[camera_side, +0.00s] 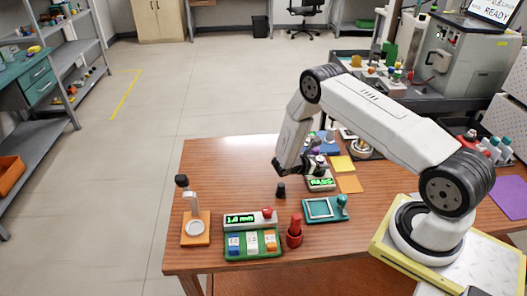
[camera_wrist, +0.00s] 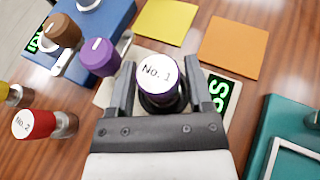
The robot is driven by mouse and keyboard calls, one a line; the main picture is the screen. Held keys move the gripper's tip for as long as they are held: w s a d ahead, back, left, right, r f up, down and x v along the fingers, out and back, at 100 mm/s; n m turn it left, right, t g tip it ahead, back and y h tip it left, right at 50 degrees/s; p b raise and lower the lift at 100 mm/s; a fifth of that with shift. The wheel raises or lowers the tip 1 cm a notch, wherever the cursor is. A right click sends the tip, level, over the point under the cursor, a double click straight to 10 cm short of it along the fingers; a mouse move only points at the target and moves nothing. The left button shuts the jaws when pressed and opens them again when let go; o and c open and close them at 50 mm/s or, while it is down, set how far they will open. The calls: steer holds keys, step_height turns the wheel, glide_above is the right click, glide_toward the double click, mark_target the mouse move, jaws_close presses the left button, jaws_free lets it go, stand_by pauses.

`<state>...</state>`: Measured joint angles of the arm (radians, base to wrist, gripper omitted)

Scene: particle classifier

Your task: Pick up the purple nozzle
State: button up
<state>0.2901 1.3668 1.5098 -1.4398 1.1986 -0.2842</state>
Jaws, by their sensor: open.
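In the wrist view, a round piece with a white top marked "No. 1" and a purple rim (camera_wrist: 157,73) sits between my fingers; it looks like the purple nozzle. Its lower part is dark and mostly hidden. My gripper (camera_wrist: 158,84) is open, with one finger on each side of it; whether they touch it I cannot tell. In the side view my gripper (camera_side: 314,166) is low over the table near the small green "PASS" display (camera_side: 321,183). There the nozzle is mostly hidden.
Close left in the wrist view are a purple knob (camera_wrist: 100,57), a brown knob (camera_wrist: 63,30) and a red "No. 2" piece (camera_wrist: 36,123). Yellow (camera_wrist: 168,20) and orange (camera_wrist: 231,47) sheets lie beyond. A teal frame (camera_wrist: 290,140) stands right. A black piece (camera_side: 281,190) stands nearby.

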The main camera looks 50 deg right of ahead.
jaws_close()
steer(key=shift+r, duration=0.1)
steer(key=shift+r, duration=0.6)
steer(key=s+a+r, duration=0.7)
steer(key=s+r, duration=0.4)
steer(key=s, duration=0.1)
steer(key=shift+r, duration=0.3)
steer(key=shift+a, duration=0.1)
